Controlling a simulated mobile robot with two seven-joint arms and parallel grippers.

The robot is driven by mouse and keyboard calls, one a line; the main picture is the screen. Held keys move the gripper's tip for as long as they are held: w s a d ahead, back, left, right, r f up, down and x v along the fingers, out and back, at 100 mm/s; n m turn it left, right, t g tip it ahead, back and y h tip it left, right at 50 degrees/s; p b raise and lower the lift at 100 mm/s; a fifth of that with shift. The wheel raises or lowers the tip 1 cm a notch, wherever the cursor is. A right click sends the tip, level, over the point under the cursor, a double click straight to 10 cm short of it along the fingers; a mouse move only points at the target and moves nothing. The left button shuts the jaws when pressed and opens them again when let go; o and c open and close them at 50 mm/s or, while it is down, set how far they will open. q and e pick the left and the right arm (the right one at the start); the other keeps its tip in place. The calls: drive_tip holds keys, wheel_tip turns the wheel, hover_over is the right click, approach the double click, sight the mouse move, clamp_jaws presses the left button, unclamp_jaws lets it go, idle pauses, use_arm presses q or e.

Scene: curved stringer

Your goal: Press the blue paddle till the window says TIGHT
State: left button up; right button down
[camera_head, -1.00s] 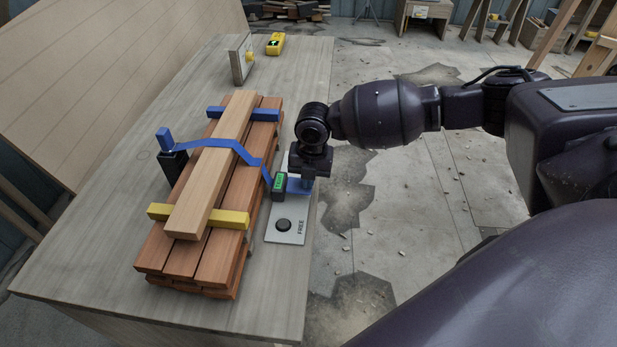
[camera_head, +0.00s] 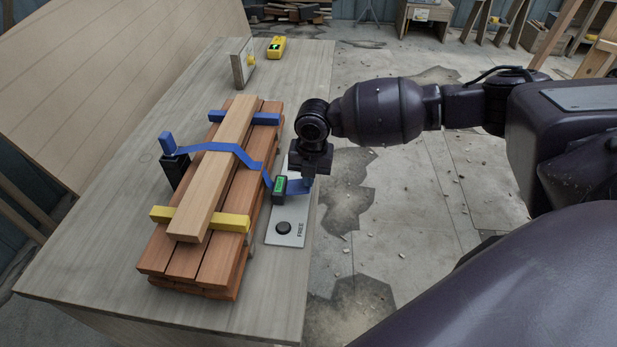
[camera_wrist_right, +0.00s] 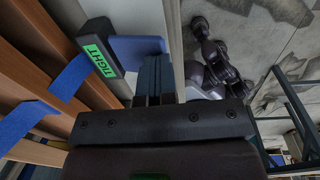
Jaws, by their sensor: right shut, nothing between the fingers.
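The blue paddle (camera_head: 298,187) sticks out from the dark ratchet body beside the plank stack. It also shows in the right wrist view (camera_wrist_right: 138,49). The green window (camera_head: 280,184) on that body reads TIGHT in the right wrist view (camera_wrist_right: 100,61). A blue strap (camera_head: 222,147) runs from it over the stack. My right gripper (camera_head: 307,178) is shut and empty, pointing down right at the paddle. In the wrist view its fingers (camera_wrist_right: 153,78) overlap the paddle's edge; I cannot tell whether they touch. My left gripper is out of view.
A plate marked FREE with a black button (camera_head: 283,228) lies in front of the paddle. A yellow device (camera_head: 276,47) sits at the table's far end. Bare table lies left.

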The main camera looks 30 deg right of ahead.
wheel_tip(320, 180, up, 10)
drive_tip(key=p, duration=0.1)
drive_tip(key=shift+s+d+r, duration=0.15)
drive_tip(key=shift+d, duration=0.15)
idle(0.8)
